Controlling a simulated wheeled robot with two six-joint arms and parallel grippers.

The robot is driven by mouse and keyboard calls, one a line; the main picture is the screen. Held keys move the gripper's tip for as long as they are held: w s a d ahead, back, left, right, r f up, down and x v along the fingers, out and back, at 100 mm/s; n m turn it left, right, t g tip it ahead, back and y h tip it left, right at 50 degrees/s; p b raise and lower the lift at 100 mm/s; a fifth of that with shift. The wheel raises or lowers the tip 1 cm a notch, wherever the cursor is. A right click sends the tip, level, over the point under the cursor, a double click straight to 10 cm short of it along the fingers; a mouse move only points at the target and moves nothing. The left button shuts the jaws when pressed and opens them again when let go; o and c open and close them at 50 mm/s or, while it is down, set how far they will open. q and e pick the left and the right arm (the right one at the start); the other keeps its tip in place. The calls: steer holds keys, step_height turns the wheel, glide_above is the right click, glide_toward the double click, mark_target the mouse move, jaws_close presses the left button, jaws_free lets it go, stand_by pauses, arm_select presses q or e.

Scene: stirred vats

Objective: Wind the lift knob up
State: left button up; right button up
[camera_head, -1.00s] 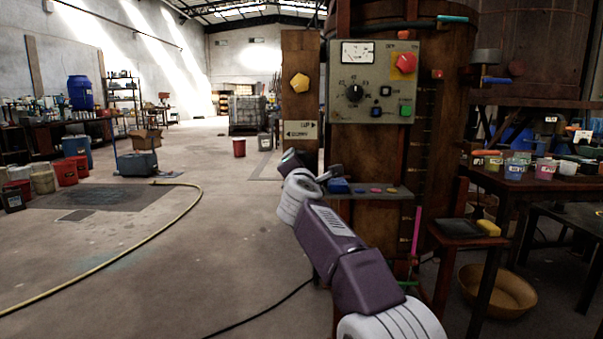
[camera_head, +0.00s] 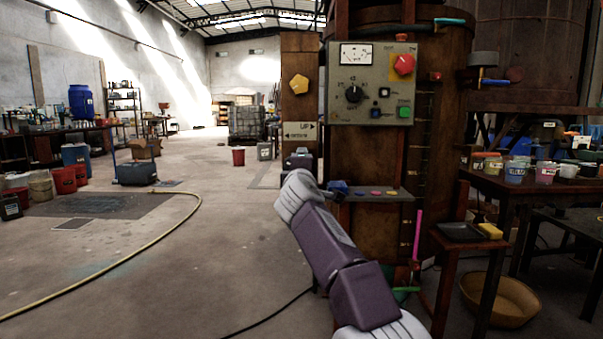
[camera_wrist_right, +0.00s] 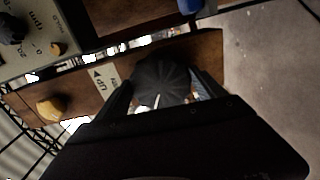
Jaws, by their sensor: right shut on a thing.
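The black, ribbed round knob (camera_wrist_right: 163,76) with a white pointer mark shows in the right wrist view, beside the UP sign (camera_wrist_right: 104,82). My right gripper (camera_wrist_right: 161,92) is shut on it, one finger on each side. In the head view, the wooden post carries the UP/DOWN sign (camera_head: 300,132), with my right gripper (camera_head: 298,160) just below it. The knob is hidden there behind my gripper and wrist. My left gripper is not in view.
A yellow five-sided knob (camera_head: 299,84) sits higher on the post. The grey control panel (camera_head: 372,112) has a gauge, black dial and red button. A small shelf (camera_head: 385,196) is close right of my wrist. The floor to the left is open, crossed by a yellow hose (camera_head: 120,265).

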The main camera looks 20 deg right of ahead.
steer(key=shift+f, duration=0.1)
stand_by(0.5)
steer(key=o, duration=1.3)
steer(key=shift+o, duration=0.2)
steer(key=b+v, duration=0.3)
steer(key=v, duration=0.6)
